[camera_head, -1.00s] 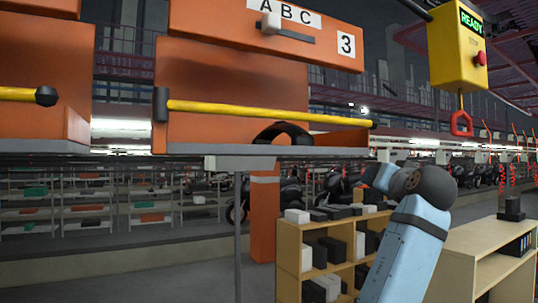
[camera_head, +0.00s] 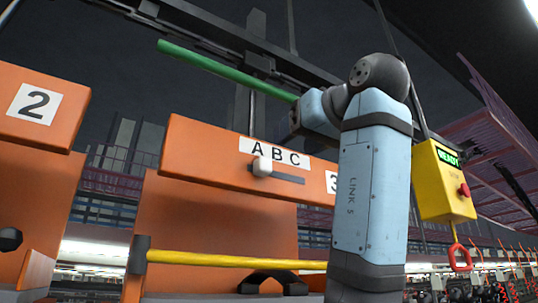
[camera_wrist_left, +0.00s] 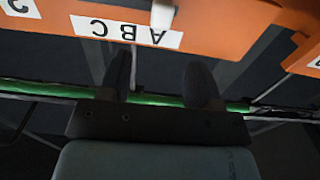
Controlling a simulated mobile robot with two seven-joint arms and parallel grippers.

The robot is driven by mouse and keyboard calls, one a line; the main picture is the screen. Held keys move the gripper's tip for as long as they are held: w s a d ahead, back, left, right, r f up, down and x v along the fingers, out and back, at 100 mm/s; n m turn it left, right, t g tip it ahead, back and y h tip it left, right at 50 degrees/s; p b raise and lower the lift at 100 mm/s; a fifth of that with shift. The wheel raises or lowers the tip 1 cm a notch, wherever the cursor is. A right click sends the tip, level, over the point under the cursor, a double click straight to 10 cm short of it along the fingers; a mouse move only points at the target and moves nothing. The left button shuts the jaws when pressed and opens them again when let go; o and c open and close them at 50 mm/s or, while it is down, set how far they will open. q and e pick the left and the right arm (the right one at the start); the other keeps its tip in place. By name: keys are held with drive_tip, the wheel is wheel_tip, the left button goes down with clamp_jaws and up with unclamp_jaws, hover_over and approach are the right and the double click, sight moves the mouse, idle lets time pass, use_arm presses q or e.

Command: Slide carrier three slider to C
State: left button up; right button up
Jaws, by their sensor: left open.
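Carrier three is an orange panel (camera_head: 215,155) with an "ABC" label and a partly hidden "3" plate (camera_head: 331,182). Its white slider knob (camera_head: 262,167) sits under the A, at the left end of a dark slot (camera_head: 288,178) that runs right under B and C. The left wrist view shows the label upside down, with the knob (camera_wrist_left: 163,12) at the A. My left gripper (camera_head: 294,116) is above the panel, right of the knob and apart from it; its tips are hard to make out. In the left wrist view its two fingers (camera_wrist_left: 160,82) are spread and empty. My right gripper is out of view.
A green bar (camera_head: 225,71) runs above the panel towards my left gripper and passes across the fingers in the wrist view. A yellow bar (camera_head: 235,260) crosses the carrier lower down. A yellow READY box (camera_head: 445,190) hangs at the right. Carrier two (camera_head: 38,108) is at the left.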

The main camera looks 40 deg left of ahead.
sight(267, 160)
use_arm(q)
drive_tip(key=p+x, duration=0.2)
drive_tip(key=x, duration=0.6)
drive_tip(key=shift+w+a, duration=0.1)
drive_tip(key=shift+a, duration=0.1)
drive_tip(key=shift+w+a, duration=0.2)
drive_tip(key=shift+a, duration=0.4)
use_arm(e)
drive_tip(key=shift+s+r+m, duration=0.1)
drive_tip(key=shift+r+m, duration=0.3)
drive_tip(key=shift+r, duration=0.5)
use_arm(q)
drive_tip(key=shift+c, duration=0.6)
drive_tip(key=c, duration=0.8)
clamp_jaws()
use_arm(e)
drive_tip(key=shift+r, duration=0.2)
